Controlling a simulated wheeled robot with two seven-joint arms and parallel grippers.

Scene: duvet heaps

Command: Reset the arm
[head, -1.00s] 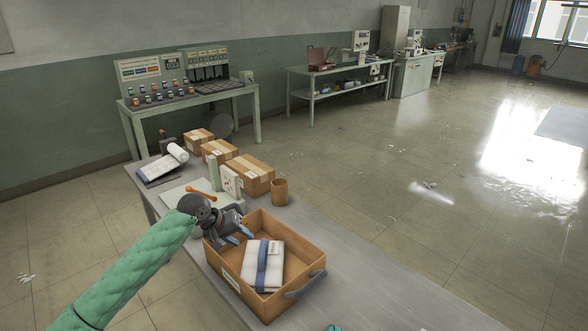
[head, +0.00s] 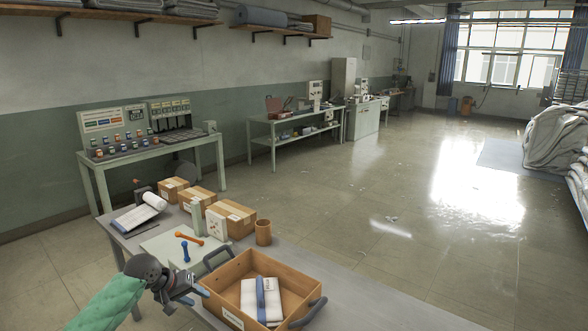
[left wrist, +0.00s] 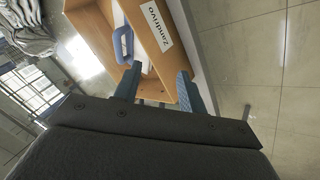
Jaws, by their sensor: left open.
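My left gripper (head: 190,294), on its green-sleeved arm, is beside the left side of the open wooden box (head: 228,308) in the head view. It is open and empty, with its blue-grey fingers apart. The left wrist view shows the fingers (left wrist: 158,88) in front of the box (left wrist: 150,25), whose label reads "Zandrivo". In the box lies a white folded packet (head: 292,302) with a blue strap. My right gripper is not in view.
Grey table (head: 375,314) holds the box. Behind it stand a brown cup (head: 263,232), cardboard cartons (head: 232,218), and an orange-handled tool (head: 190,238) beside a blue one (head: 185,250). Duvet heaps (head: 556,140) lie at far right. The floor between is open.

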